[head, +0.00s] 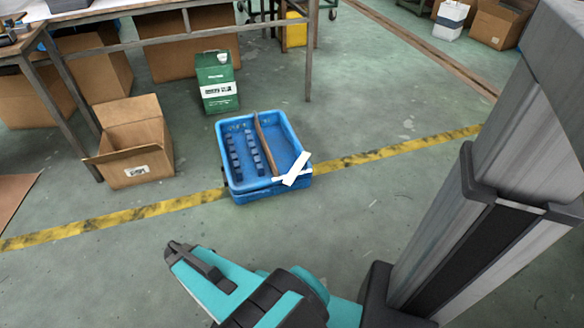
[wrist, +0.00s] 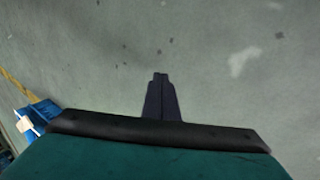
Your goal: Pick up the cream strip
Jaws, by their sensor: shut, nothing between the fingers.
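The cream strip (head: 296,169) lies tilted across the near right corner of the blue tray (head: 219,150), resting on its rim in the head view. The strip also shows small at the left edge of the wrist view (wrist: 25,124), with part of the tray around it. My gripper (head: 172,246) is in front of the tray and to its left in the head view, apart from both. Its fingers are together and empty over bare floor, as the wrist view shows (wrist: 160,78).
A brown divider (head: 264,145) and rows of dark blocks (head: 233,158) are in the tray. A green box (head: 217,85) stands behind it, an open cardboard box (head: 135,150) to its left. A metal-legged table (head: 309,50) is behind. Floor right of the tray is clear.

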